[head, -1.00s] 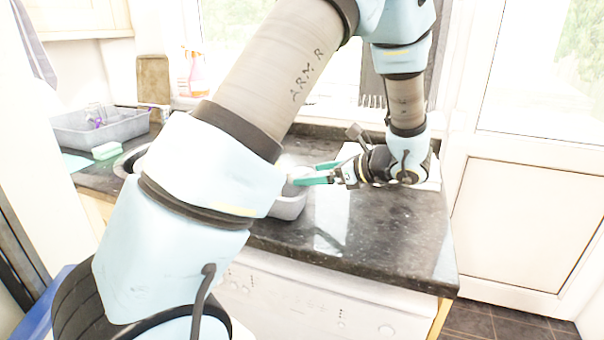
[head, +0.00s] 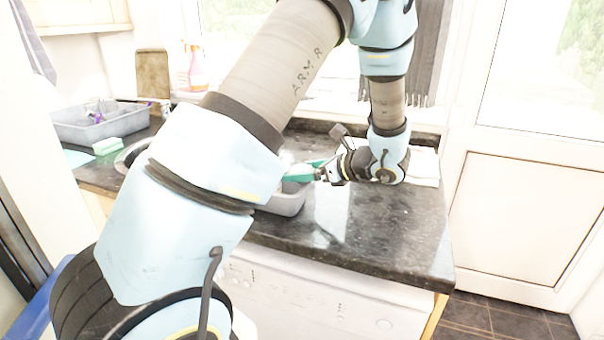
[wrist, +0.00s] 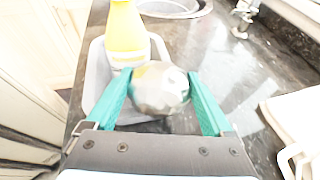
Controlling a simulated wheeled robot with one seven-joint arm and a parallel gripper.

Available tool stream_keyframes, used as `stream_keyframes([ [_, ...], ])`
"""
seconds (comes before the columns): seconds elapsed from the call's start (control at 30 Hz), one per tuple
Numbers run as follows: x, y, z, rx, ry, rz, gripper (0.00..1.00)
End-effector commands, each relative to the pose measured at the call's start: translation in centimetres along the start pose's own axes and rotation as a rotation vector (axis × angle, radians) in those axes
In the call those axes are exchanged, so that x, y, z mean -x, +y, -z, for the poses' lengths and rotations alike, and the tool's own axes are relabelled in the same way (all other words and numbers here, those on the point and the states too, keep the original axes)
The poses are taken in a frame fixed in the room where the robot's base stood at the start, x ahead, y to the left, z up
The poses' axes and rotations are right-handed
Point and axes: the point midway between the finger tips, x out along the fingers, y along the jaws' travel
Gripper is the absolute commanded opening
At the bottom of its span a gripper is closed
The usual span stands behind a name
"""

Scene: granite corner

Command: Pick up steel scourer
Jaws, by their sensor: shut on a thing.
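The steel scourer (wrist: 160,88) is a rounded, shiny silver lump between the two green fingers of my gripper (wrist: 160,95) in the wrist view. My gripper is shut on it, with a finger against each side. In the head view my gripper (head: 308,171) is over the grey tub on the worktop, and my arm hides the scourer there. In the wrist view the scourer overlaps the tub's near part; I cannot tell whether it touches the tub.
The grey tub (head: 290,204) holds a yellow bottle (wrist: 125,35). A sink (wrist: 175,6) and tap (wrist: 243,15) lie beyond it. Another grey basin (head: 75,131) and a green-and-white sponge (head: 107,146) are at the left. The dark worktop (head: 390,235) is clear at front right.

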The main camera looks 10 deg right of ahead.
Motion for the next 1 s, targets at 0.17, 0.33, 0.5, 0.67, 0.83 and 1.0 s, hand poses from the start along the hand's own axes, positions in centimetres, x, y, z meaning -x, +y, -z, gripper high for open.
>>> stream_keyframes([
  [0.17,0.0,0.0,0.0,0.000,0.000,0.000,0.28],
  [0.33,0.0,0.0,-0.1,0.001,0.000,0.000,0.25],
  [0.5,0.6,-0.1,-1.3,0.004,0.000,0.003,0.25],
  [0.67,1.7,-0.1,-3.9,0.007,0.001,0.004,0.25],
  [0.83,2.8,-0.1,-6.8,0.007,0.002,0.002,0.25],
  [1.0,3.6,0.0,-8.7,0.003,0.001,0.001,0.25],
])
